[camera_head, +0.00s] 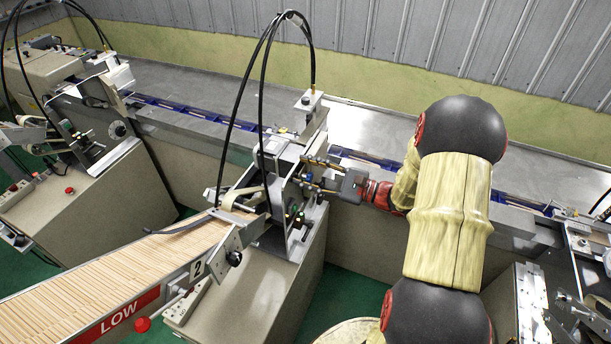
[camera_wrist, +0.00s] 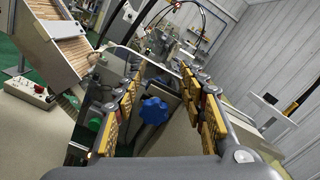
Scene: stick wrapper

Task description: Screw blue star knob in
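The blue star knob (camera_wrist: 154,110) shows in the wrist view, near the middle, on the feeder machine. My gripper (camera_wrist: 161,80) is open, with yellow-padded fingers to the left and right of the knob. A gap shows on both sides, and the gripper holds nothing. How deep the knob sits between the fingers is hard to tell. In the head view my gripper (camera_head: 322,176) reaches from the right to the side of the feeder machine (camera_head: 303,205).
Black cables (camera_head: 262,100) arch above the feeder. A long conveyor bench (camera_head: 385,130) runs behind it. A second feeder (camera_head: 85,150) stands at the left. Metal brackets crowd the fingers closely.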

